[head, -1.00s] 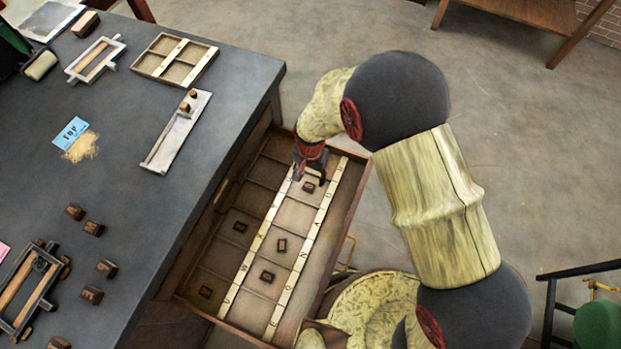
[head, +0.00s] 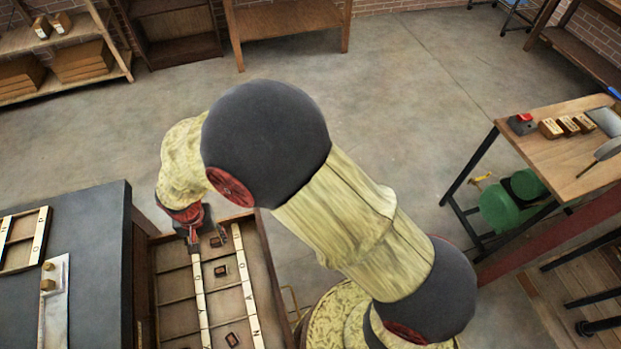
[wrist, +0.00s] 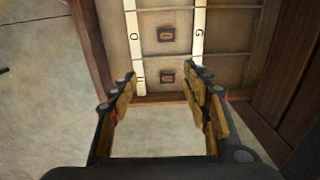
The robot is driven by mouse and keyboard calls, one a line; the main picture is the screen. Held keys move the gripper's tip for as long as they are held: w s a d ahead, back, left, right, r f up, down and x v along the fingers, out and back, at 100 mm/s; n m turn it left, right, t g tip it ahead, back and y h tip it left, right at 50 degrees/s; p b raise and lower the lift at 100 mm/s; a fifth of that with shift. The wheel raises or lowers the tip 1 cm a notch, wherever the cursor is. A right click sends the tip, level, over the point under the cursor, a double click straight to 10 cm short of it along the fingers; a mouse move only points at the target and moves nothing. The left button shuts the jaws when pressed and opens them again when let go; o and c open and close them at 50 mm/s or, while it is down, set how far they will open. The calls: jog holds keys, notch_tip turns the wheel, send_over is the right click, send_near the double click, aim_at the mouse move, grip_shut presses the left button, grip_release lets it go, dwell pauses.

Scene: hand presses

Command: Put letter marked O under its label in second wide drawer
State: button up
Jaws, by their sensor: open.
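The pulled-out wide drawer (head: 262,290) has compartments divided by pale label strips. My gripper (head: 194,240) is over its far end, open, with nothing between its fingers. In the wrist view, the gripper (wrist: 160,78) is near the drawer's end wall. The left strip there bears an O label (wrist: 133,37). In the head view, blocks lie beside my gripper (head: 215,241), below it (head: 220,270) and lower down (head: 232,339).

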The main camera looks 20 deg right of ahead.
jog(key=d+r+t, duration=0.3)
jog(key=d+r, duration=1.5)
jog(key=r, duration=0.4)
jog(key=s+d+r+n+t, duration=0.1)
jog(key=s+d+r+t, duration=0.1)
jog(key=s+d+r, duration=0.7)
jog(key=s+d, duration=0.4)
jog(key=shift+d+r, duration=0.15)
jog(key=shift+r, duration=0.1)
